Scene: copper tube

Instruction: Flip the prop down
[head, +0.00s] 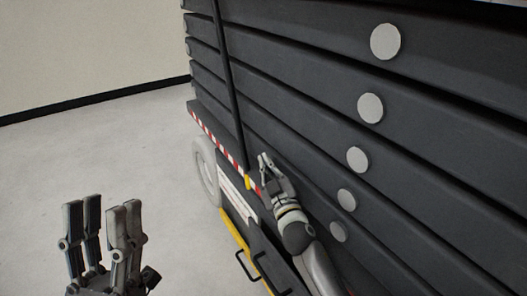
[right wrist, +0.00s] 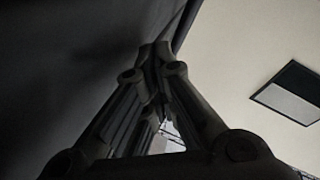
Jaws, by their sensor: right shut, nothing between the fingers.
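The prop (head: 229,85) looks like a thin dark rod standing steeply against the front of the dark stacked machine, with a yellow piece (head: 248,182) at its lower end. Its top runs out of the head view. My right gripper (head: 264,159) is close beside the rod's lower end, on its right; I cannot tell whether they touch. In the right wrist view its fingers (right wrist: 156,52) come together at the tips with nothing seen between them. My left gripper (head: 104,212) is at the lower left, upright, open and empty, well away from the prop.
Dark beams (head: 300,85) with round pale discs (head: 370,108) fill the right side. Below are a red-and-white striped edge (head: 222,145), a pale ring (head: 205,172), a yellow edge (head: 238,235) and a black handle (head: 246,268). The floor (head: 100,145) at left is clear.

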